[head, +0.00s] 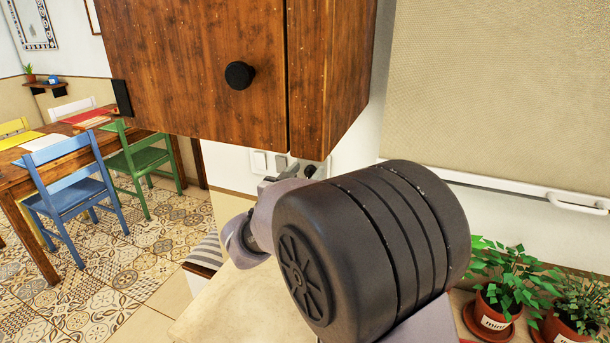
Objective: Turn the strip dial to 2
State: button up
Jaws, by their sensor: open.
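A white wall strip (260,161) with switch plates shows on the wall just below the wooden cabinet. A small dark round part (310,171), which looks like the dial, shows at its right end, partly hidden by my arm. Its number and pointer cannot be read. My gripper (281,180) is open in front of the strip, close to the dark part. My large dark wrist joint hides much of the area behind it. Whether the gripper touches the dial cannot be told.
The wooden cabinet (190,70) with a black knob (239,75) hangs right above my gripper. Potted plants (498,290) stand at the lower right. A pale counter (225,308) lies below my arm. A table and chairs (70,185) stand farther left.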

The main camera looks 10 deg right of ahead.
grip_shut()
jog(key=shift+r+n+p, duration=0.1)
jog(key=shift+n+p, duration=0.3)
jog(key=shift+p, duration=0.1)
jog(key=n+p, duration=0.2)
jog(key=shift+a+r+p, duration=0.15)
jog(key=shift+p, duration=0.15)
jog(key=n+p, duration=0.5)
jog(key=shift+w+a+f, duration=0.2)
jog(key=n+p, duration=0.1)
jog(key=n, duration=0.1)
jog(key=n+p, duration=0.3)
jog(key=shift+w+a+f+n+p, duration=0.1)
jog(key=shift+a+f+n+p, duration=0.05)
jog(key=shift+f+n+p, duration=0.35)
jog(key=shift+n+p, duration=0.55)
jog(key=shift+n, duration=0.35)
jog(key=shift+f+n+p, duration=0.15)
jog(key=shift+n+p, duration=0.5)
jog(key=shift+n, duration=0.35)
jog(key=shift+f, duration=0.1)
